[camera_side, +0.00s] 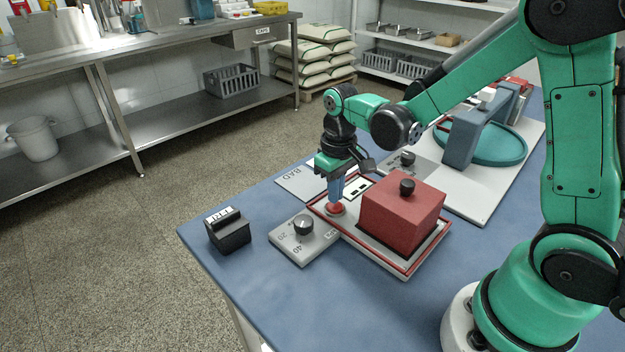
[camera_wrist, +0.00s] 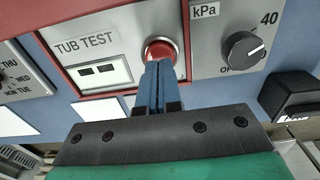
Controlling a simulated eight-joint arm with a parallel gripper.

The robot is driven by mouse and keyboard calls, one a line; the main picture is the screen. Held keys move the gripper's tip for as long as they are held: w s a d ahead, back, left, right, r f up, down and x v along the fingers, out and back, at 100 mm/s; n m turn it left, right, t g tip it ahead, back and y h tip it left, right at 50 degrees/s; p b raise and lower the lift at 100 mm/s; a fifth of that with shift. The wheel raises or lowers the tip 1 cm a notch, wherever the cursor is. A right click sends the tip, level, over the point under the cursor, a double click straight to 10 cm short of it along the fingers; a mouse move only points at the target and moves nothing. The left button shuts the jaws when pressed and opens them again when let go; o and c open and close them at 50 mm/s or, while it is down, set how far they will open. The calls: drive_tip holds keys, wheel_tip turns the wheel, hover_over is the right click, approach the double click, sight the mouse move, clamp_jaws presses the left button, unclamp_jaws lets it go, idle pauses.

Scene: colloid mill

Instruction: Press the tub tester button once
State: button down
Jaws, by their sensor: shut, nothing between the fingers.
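The tub tester is a white plate with a red border (camera_side: 405,268) carrying a red box with a black knob (camera_side: 402,213). The wrist view shows its label "TUB TEST" (camera_wrist: 84,47) and a small display window (camera_wrist: 100,72). The round red button (camera_wrist: 161,47) sits in a pale ring to the right of the label. My gripper (camera_wrist: 155,66) is shut and empty, its blue fingertips at the button's near edge. In the side view my gripper (camera_side: 335,203) points down at the red button (camera_side: 336,209). The tips look in contact, but I cannot tell whether the button is pressed in.
A grey plate with a kPa dial (camera_side: 303,225) lies next to the tester. A small black block (camera_side: 228,231) stands near the blue table's left edge. Behind are a sign reading "BAD" (camera_side: 296,180) and a teal round tray (camera_side: 492,146) with a blue-grey arch.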

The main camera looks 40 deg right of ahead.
sight(336, 208)
drive_tip(key=shift+r, duration=3)
drive_tip(key=shift+r, duration=1.1)
idle(1.6)
drive_tip(key=s+a+r+t, duration=0.1)
drive_tip(key=s+a+t, duration=0.2)
drive_tip(key=s+t, duration=0.2)
drive_tip(key=shift+s+r+t, duration=0.3)
drive_tip(key=shift+s+t, duration=0.1)
drive_tip(key=shift+t, duration=0.7)
drive_tip(key=shift+a, duration=0.1)
idle(0.6)
